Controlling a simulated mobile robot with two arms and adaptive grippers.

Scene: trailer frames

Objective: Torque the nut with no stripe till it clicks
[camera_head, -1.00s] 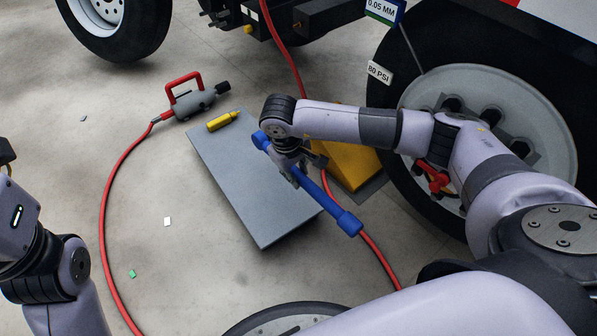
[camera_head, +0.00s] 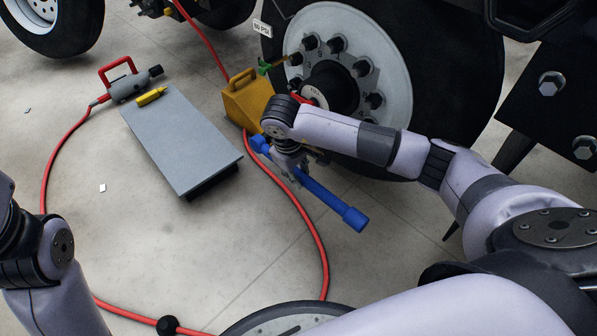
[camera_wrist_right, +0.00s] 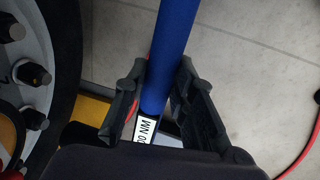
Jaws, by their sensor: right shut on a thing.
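My right gripper (camera_head: 292,170) is shut on a blue torque wrench (camera_head: 335,205), which it holds slantwise above the floor, left of and in front of the wheel (camera_head: 385,50). In the right wrist view the fingers (camera_wrist_right: 152,95) close around the wrench's blue shaft (camera_wrist_right: 170,45), by a white label ending in "NM". The wheel's pale disc carries a ring of dark nuts (camera_head: 362,67) around a dark hub (camera_head: 330,85). Some nuts are hidden behind my right arm. Stripes on the nuts are too small to tell. The wrench is apart from the nuts. My left gripper is out of view.
A yellow chock (camera_head: 241,102) stands against the wheel. A red hose (camera_head: 318,235) loops over the floor.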

